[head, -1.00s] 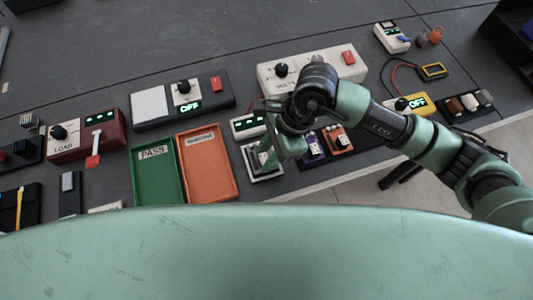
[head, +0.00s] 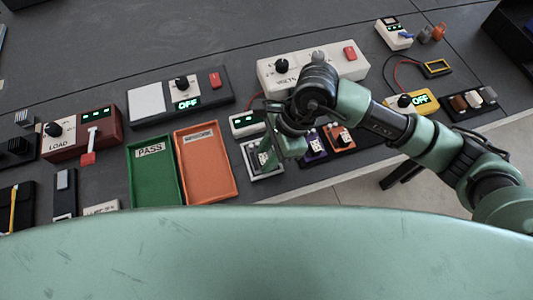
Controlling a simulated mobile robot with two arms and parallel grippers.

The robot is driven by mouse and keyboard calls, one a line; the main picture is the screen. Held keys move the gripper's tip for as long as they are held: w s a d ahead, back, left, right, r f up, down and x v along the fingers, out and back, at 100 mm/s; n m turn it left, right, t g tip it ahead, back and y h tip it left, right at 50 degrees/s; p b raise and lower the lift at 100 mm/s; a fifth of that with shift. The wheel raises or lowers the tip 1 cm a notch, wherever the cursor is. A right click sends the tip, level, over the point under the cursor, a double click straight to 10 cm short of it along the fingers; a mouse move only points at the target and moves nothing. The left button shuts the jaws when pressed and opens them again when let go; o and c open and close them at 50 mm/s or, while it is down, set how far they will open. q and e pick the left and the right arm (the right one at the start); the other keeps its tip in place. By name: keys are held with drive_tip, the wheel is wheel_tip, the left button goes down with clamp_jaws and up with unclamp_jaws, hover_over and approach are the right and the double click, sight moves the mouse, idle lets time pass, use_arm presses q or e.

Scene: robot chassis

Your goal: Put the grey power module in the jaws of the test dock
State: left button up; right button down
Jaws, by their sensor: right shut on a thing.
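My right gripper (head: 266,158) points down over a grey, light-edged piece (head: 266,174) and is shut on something. The gripper hides most of what it holds. I take the grey piece to be the grey power module or its seat, but cannot tell which. A white box with a green display (head: 247,123) stands just behind it and may be part of the test dock; its jaws cannot be made out. A purple module (head: 314,146) and an orange module (head: 341,138) sit to the right of the gripper. My left gripper is not in view.
A green PASS tray (head: 156,175) and an orange tray (head: 207,170) lie empty to the left. A white supply box (head: 335,65) stands behind my wrist. A yellow meter (head: 411,103) is to the right. The table's front edge is close.

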drive_tip(key=c, duration=1)
unclamp_jaws()
drive_tip(key=b+v, duration=0.1)
drive_tip(key=v, duration=0.6)
drive_tip(key=shift+d+r, duration=0.15)
drive_tip(key=shift+r, duration=0.2)
drive_tip(key=shift+f, duration=0.1)
